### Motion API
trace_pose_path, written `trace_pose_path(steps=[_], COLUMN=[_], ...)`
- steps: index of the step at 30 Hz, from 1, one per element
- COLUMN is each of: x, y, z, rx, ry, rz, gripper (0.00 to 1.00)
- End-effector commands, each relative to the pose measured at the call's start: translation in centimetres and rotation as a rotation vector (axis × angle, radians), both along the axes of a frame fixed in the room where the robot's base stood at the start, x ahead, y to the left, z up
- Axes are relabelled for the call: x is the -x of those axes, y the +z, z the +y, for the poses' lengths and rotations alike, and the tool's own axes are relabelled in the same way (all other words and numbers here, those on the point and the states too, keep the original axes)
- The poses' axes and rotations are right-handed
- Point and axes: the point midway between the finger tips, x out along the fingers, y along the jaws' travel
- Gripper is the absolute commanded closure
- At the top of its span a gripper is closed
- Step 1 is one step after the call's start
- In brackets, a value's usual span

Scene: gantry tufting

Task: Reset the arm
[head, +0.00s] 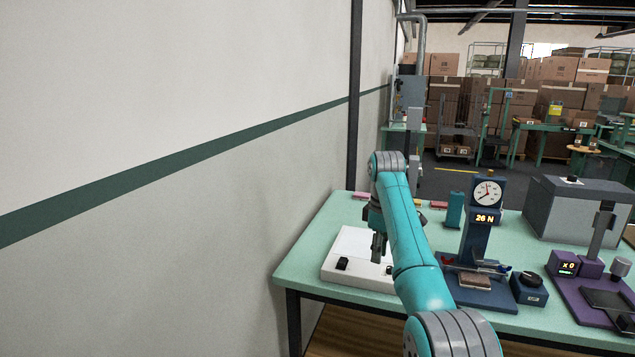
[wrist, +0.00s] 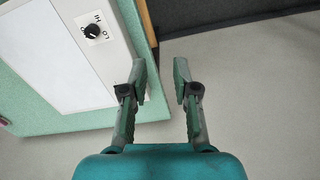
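My gripper (wrist: 160,75) is open in the wrist view, with its two fingers apart and nothing between them. In the head view my gripper (head: 379,248) hangs fingers down in front of the white light box (head: 338,268) on the green table. My teal arm hides part of the box's right side. The box's corner, with a black knob marked LO and HI (wrist: 92,31), shows at upper left in the wrist view. Between the fingertips the wrist view shows pale floor and the table's edge.
On the table (head: 318,232) stand a blue force gauge (head: 484,195) reading 26 N, a purple device (head: 567,264) and a grey box (head: 575,215). A wall (head: 250,230) runs close along the left. Boxes and benches are farther back.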

Motion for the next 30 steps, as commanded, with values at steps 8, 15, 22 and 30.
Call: trace_pose_path(steps=[8, 15, 22, 30], x=[-0.1, -0.2, -0.3, 0.0], y=[-0.9, -2.8, -6.0, -12.3], z=[-0.1, -0.1, -0.2, -0.3], rx=[0.000, 0.000, -0.002, -0.007], ry=[-0.007, -0.020, -0.041, -0.087], rz=[-0.007, -0.023, -0.049, -0.103], gripper=[0.71, 0.71, 0.71, 0.71])
